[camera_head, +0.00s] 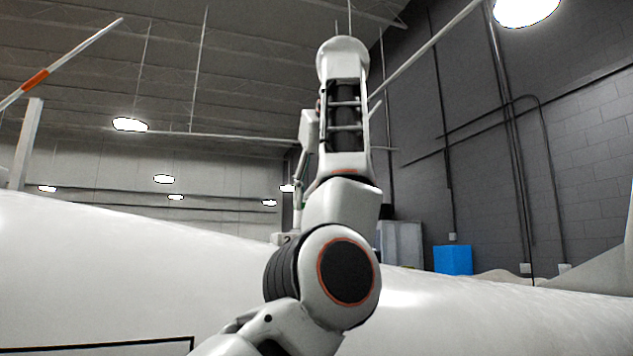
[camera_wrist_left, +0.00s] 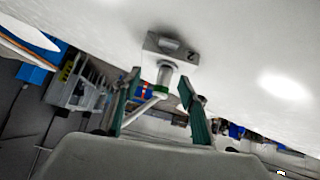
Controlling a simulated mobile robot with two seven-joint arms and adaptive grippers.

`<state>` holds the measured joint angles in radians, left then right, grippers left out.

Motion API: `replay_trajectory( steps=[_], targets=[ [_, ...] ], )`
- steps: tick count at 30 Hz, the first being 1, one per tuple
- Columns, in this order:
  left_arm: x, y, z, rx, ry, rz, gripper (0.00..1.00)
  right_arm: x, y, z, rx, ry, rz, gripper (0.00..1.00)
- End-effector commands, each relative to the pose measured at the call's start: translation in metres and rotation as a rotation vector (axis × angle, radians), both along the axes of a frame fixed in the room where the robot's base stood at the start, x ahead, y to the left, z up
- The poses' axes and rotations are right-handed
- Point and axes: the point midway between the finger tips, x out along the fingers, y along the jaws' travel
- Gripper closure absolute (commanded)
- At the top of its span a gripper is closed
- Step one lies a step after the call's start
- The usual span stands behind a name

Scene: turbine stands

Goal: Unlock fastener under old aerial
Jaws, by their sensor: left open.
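A grey bracket marked 2 (camera_wrist_left: 180,48) sits on the white curved housing (camera_wrist_left: 260,60) in the left wrist view. A short pale cylinder (camera_wrist_left: 165,72) with a green ring (camera_wrist_left: 161,89) extends from it, with a pale lever-like bar (camera_wrist_left: 143,110) beside it. My left gripper (camera_wrist_left: 159,80) is open, its two green fingers on either side of the cylinder; I cannot tell whether they touch it. In the head view, the bracket (camera_head: 283,239) shows small beside my arm, which hides most of the gripper and fastener. The aerial's full shape is unclear. My right gripper is not in view.
The white housing (camera_head: 110,270) spans the lower head view. A blue box (camera_head: 452,260) and a grey cabinet (camera_head: 402,243) stand behind it. A pole with an orange band (camera_head: 35,80) slants at upper left, near a pale post (camera_head: 27,142).

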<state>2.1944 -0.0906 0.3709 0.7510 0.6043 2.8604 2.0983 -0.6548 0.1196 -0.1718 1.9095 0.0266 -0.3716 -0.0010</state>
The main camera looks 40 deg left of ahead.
Motion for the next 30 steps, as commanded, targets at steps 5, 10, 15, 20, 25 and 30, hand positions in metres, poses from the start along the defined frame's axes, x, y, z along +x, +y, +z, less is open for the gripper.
replay_trajectory(
  steps=[5,10,15,20,25,30],
  targets=[
    [0.0,-0.001,0.018,0.01,-0.003,-0.002,0.57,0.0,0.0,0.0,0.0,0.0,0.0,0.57],
    [0.0,-0.001,0.027,0.012,-0.004,-0.002,0.57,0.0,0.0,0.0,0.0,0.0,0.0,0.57],
    [0.0,0.0,0.03,0.004,-0.001,-0.002,0.57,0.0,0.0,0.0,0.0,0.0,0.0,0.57],
    [0.0,0.0,0.03,0.0,-0.001,0.001,0.57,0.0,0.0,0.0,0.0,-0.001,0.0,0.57],
    [0.0,0.0,0.03,-0.001,0.0,0.001,0.57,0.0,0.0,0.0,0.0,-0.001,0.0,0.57],
    [0.0,0.0,0.03,-0.001,0.0,0.001,0.57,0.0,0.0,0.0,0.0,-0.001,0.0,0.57]
  ],
)
